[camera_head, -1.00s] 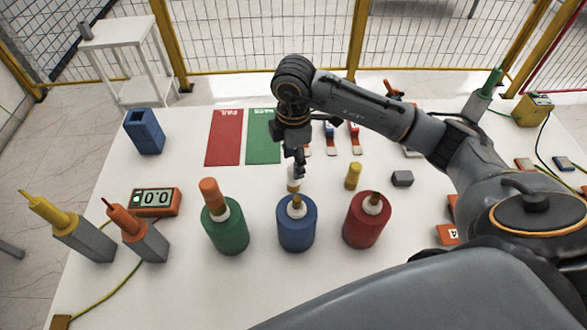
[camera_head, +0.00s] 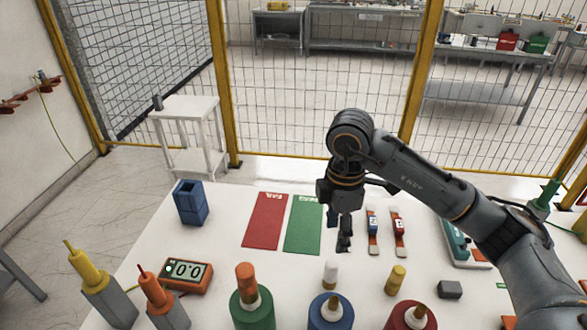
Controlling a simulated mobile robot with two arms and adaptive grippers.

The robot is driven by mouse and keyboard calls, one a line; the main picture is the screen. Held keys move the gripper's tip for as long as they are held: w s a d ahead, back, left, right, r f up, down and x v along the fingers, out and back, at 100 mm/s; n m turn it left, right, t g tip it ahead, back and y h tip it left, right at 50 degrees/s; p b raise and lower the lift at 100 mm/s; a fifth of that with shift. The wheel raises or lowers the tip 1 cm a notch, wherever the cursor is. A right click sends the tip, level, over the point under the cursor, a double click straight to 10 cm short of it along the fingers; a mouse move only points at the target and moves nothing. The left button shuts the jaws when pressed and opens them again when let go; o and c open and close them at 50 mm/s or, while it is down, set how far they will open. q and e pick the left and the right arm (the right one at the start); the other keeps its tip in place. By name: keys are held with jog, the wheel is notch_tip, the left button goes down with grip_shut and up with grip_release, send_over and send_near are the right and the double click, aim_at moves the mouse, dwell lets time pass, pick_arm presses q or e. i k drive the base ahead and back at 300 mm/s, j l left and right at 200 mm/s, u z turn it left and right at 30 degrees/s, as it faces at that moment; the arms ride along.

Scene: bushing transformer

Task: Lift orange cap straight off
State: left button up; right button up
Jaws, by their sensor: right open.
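The orange cap (camera_head: 246,275) sits upright on top of the green cylinder (camera_head: 252,312) at the lower middle of the head view. The bottom of the cylinder is cut off by the frame edge. My right gripper (camera_head: 344,246) points down above the table, to the right of the orange cap and farther back. It is open and empty, apart from the cap; the gap between its fingers is hard to see from here. My left gripper is not in view.
A blue cylinder (camera_head: 330,316) and a red one (camera_head: 412,320) stand right of the green one. A yellow cap (camera_head: 396,279), a grey block (camera_head: 450,289), a meter (camera_head: 188,274), two probes and red (camera_head: 265,222) and green (camera_head: 303,226) mats lie around. A fence stands behind.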

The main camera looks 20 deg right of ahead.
aim_at(245, 271)
jog(key=k, duration=2)
